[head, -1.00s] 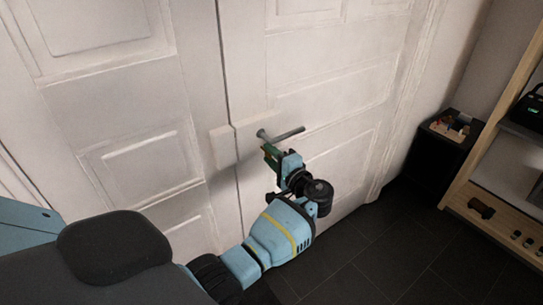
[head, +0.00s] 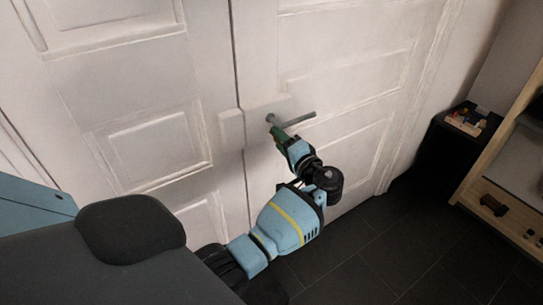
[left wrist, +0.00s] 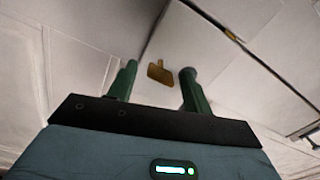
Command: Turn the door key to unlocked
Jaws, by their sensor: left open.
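The brass key (left wrist: 160,72) shows in the left wrist view, set in the pale lock plate of the door. Its flat bow sits between the two green fingertips of my left gripper (left wrist: 157,76), with a gap on each side. The left gripper is open and holds nothing. In the head view, the left gripper (head: 277,133) is at the white door (head: 340,80), just below the grey lever handle (head: 297,120). The key is hidden from the head view behind the gripper. My right gripper is not in view.
The lever handle sticks out to the right, close above my left gripper. A second door leaf (head: 110,90) is at the left. A black cabinet with a small tray (head: 466,119) and a wooden shelf (head: 490,150) stand at the right. The dark floor (head: 370,240) between is clear.

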